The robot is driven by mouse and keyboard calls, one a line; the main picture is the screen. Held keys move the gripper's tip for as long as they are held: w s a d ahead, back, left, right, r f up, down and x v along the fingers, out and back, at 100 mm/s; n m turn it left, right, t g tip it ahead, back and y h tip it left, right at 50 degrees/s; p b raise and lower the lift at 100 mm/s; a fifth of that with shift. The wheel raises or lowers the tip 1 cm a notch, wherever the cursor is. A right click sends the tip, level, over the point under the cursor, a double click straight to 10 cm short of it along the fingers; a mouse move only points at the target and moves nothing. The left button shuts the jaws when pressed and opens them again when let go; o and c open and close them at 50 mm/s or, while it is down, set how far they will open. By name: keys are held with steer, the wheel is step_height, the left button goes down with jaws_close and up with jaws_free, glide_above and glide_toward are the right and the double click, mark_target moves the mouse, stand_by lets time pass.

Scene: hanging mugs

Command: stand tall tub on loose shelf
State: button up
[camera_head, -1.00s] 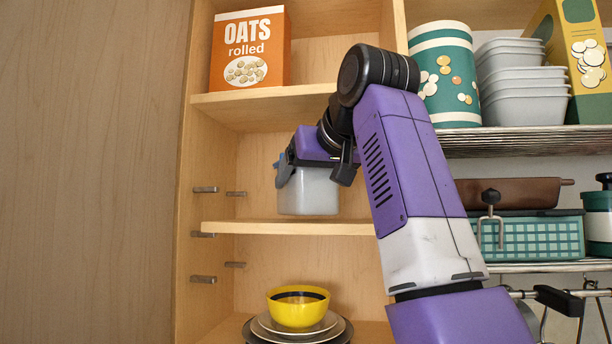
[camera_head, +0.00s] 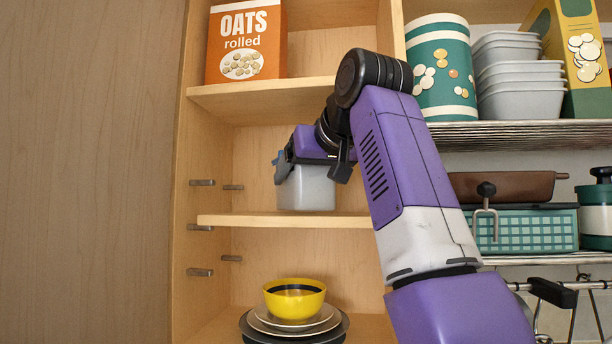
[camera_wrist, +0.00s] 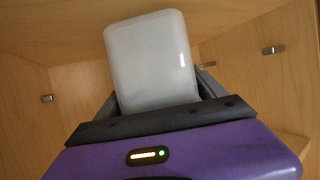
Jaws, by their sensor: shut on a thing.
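The tall tub (camera_head: 306,188) is a pale, translucent grey container. It is upright inside the cupboard, at the middle shelf. My gripper (camera_head: 312,165) is shut on its upper part, with a finger on either side. The tub also fills the middle of the wrist view (camera_wrist: 150,60), between the fingers of my gripper (camera_wrist: 155,95). The loose shelf (camera_head: 290,220) is a light wooden board just under the tub. The tub's base is at or very slightly above the board; I cannot tell whether they touch. My arm hides the shelf's right end.
An oats box (camera_head: 246,42) stands on the fixed shelf (camera_head: 260,98) above. A yellow bowl (camera_head: 295,299) sits on stacked plates below. Metal pegs (camera_head: 200,272) stick out of the left wall. The loose shelf is bare left of the tub.

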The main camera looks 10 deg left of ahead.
steer(key=shift+f, duration=0.25)
steer(key=o, duration=1.4)
steer(key=shift+c, duration=0.2)
steer(key=shift+s, duration=0.1)
steer(key=shift+b+v, duration=1.75)
steer(key=shift+v, duration=2.05)
